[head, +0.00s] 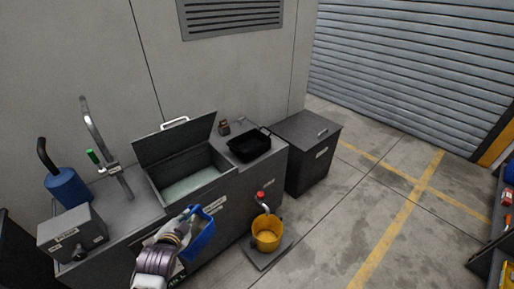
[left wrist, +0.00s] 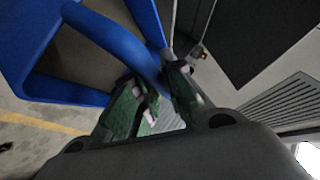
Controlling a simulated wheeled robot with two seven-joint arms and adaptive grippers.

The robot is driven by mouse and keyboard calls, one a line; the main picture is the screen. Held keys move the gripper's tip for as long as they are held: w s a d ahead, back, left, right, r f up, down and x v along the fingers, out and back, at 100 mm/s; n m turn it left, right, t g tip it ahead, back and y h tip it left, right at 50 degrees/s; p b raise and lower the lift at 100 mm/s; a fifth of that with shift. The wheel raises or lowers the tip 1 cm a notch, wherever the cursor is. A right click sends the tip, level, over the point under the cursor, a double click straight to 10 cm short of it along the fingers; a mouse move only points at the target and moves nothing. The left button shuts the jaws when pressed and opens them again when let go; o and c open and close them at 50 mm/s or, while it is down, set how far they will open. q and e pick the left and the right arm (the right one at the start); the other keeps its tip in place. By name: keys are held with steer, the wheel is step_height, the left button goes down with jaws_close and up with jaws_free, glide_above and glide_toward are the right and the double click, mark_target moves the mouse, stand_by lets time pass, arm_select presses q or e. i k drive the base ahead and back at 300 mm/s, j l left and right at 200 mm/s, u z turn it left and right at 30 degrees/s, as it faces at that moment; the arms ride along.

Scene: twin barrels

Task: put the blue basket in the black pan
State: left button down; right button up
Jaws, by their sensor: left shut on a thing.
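The blue basket (head: 201,238) is in my left gripper (head: 187,219), in front of the grey counter and left of the yellow bucket. In the left wrist view the fingers (left wrist: 152,98) are shut on the blue rim of the basket (left wrist: 112,40), which fills the upper left. The black pan (head: 249,146) sits on the right end of the counter, behind and to the right of the basket. It looks empty. My right gripper is in neither view.
A dark cabinet (head: 309,160) adjoins the counter's right end.

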mark_target(250, 149)
steer(key=i+l+z, duration=0.4)
steer(key=i+l, duration=0.65)
steer(key=i, duration=0.1)
